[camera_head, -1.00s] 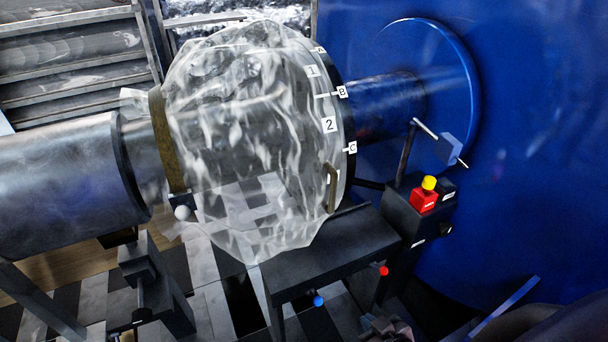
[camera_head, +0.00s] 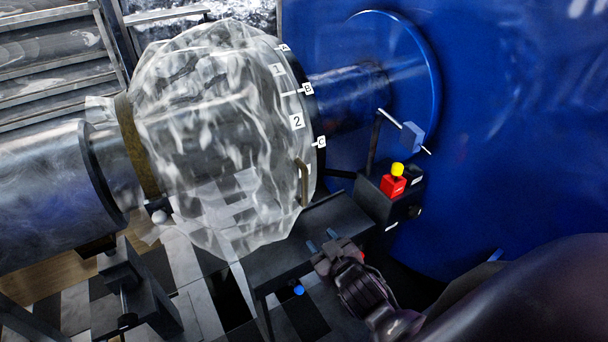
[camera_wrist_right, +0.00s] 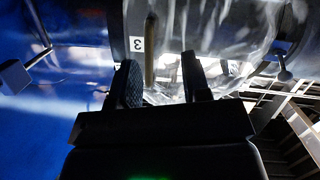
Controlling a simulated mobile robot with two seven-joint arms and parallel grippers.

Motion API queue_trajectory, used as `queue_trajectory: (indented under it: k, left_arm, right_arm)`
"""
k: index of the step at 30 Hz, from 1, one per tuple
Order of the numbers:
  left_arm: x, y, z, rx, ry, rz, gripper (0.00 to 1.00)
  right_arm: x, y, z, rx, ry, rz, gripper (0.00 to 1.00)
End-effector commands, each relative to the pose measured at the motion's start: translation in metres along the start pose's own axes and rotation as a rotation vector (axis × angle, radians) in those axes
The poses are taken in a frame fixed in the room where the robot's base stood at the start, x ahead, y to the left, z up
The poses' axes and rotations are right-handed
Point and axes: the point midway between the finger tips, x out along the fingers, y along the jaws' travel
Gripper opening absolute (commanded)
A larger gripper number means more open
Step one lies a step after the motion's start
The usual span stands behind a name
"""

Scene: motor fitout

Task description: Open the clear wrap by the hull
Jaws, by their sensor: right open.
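The clear wrap (camera_head: 210,130) is a crumpled see-through sheet around the machine's round body, beside the blue hull (camera_head: 520,140). A brown band (camera_head: 136,145) circles its left end, with a pale ball knob (camera_head: 159,216) below. A brass bar (camera_head: 303,183) stands at its right edge. My right gripper (camera_head: 322,242) is open and empty, below and right of the bar. In the right wrist view the brass bar (camera_wrist_right: 150,50) appears beyond the gap between the open fingers (camera_wrist_right: 160,86), beside a label "3". No contact shows. My left gripper is out of view.
A dark bench (camera_head: 300,235) lies under the wrap's right side. A control box with a red block and yellow button (camera_head: 397,170) stands to its right, under a thin lever (camera_head: 392,120). A grey cylinder (camera_head: 40,200) fills the left.

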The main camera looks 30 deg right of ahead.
Motion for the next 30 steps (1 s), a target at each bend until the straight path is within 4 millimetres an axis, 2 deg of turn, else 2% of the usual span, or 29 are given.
queue_trajectory:
  k: [1,3,7,13,21,26,30]
  left_arm:
    - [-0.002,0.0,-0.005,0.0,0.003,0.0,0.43]
    - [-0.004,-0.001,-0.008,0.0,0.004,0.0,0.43]
    - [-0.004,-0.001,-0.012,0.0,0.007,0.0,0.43]
    - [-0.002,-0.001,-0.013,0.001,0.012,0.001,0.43]
    - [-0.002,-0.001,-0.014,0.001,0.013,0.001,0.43]
    - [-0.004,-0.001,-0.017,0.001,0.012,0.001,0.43]
    - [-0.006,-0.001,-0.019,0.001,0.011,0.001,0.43]
  right_arm:
    - [0.005,0.004,-0.019,0.002,0.036,0.025,0.43]
    - [0.009,0.011,-0.037,0.012,0.082,0.06,0.43]
    - [0.013,0.02,-0.062,0.047,0.161,0.112,0.43]
    - [0.011,0.026,-0.072,0.135,0.228,0.135,0.43]
    - [0.013,0.026,-0.075,0.249,0.247,0.118,0.43]
    - [0.026,0.028,-0.079,0.249,0.248,0.117,0.43]
    - [0.045,0.031,-0.084,0.248,0.249,0.117,0.43]
